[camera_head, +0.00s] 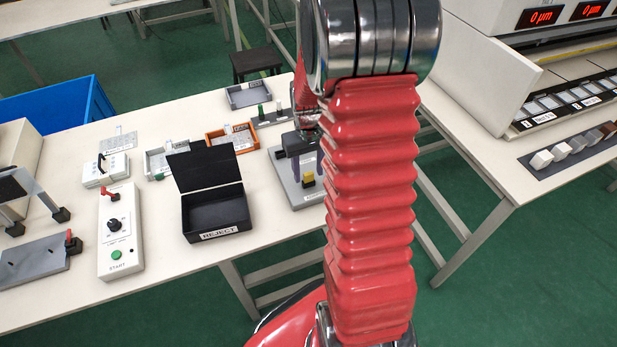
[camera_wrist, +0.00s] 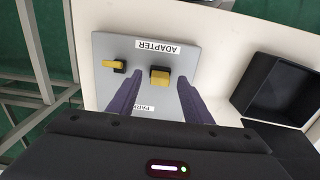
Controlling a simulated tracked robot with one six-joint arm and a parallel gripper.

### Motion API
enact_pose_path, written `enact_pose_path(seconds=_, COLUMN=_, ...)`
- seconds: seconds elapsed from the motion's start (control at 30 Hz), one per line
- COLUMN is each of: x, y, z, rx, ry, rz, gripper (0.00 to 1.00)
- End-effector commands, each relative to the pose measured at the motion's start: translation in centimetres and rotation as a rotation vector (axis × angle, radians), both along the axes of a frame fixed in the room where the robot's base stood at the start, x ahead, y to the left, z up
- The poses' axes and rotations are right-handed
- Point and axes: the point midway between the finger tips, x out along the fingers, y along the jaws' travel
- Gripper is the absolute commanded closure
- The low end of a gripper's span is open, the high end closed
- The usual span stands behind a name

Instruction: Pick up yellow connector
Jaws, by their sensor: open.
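The yellow connector (camera_wrist: 160,77) is a small block on a dark mount on the grey adapter plate (camera_wrist: 190,58) in the wrist view. My gripper (camera_wrist: 158,84) is open above the plate, with its two purple fingers apart on either side of the connector in the picture. I cannot tell the height between fingertips and connector. A second yellow piece (camera_wrist: 110,63), shaped like a lever on a black base, sits to its left. In the head view a yellow piece (camera_head: 308,182) shows on the plate (camera_head: 282,168); I cannot tell which one. My arm hides part of the plate.
The open black REJECT box (camera_head: 218,213) stands beside the plate. A white START control box (camera_head: 120,235), an orange-edged tray (camera_head: 233,139) and a grey tray (camera_head: 249,95) share the white table (camera_head: 175,275). A second table (camera_head: 480,165) with instruments is at the right.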

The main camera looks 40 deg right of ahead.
Motion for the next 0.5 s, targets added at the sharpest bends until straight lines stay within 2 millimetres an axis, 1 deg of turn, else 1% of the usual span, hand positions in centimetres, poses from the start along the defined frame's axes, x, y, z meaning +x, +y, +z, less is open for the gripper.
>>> enact_pose_path(seconds=0.13, x=0.01, y=0.0, z=0.02, rx=0.0, ry=0.0, rz=0.0, gripper=0.55)
enact_pose_path(seconds=0.5, x=0.01, y=0.0, z=0.03, rx=0.0, ry=0.0, rz=0.0, gripper=0.81)
